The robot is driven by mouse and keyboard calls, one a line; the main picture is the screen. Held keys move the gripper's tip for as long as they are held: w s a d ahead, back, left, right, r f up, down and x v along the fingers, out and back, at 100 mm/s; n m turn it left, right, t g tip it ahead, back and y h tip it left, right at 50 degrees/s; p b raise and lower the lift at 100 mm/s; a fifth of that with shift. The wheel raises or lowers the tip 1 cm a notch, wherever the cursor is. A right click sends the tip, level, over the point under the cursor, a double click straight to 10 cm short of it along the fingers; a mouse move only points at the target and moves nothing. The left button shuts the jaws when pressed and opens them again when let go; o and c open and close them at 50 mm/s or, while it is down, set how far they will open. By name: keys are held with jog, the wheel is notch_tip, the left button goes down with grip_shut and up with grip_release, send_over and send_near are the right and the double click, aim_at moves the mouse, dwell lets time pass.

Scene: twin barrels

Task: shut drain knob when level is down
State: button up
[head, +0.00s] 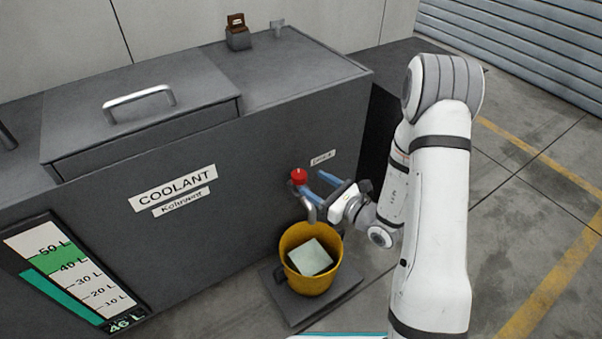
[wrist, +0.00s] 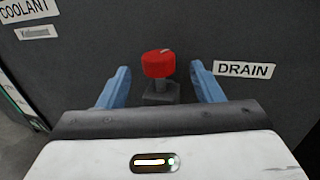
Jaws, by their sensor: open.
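The red drain knob (head: 299,177) sits on the front of the grey coolant tank (head: 240,200), above a spout. In the wrist view the knob (wrist: 158,64) stands between the two blue fingers of my gripper (wrist: 160,86), with a gap on each side. My gripper (head: 325,188) is open and empty, close to the knob. A level gauge (head: 75,275) on the tank's left shows a green band around 40 to 50 L and reads 46 L. The DRAIN label (wrist: 244,70) is right of the knob.
A yellow bucket (head: 290,240) with pale content stands under the spout on a dark plate (head: 335,300). A lid with a handle (head: 139,97) lies on the tank top. Open floor (head: 530,220) with yellow lines is to the right.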

aim_at(305, 178)
jog(key=b+x, duration=0.1)
jog(key=x, duration=0.5)
jog(key=shift+w+a, duration=0.1)
jog(key=shift+a, duration=0.15)
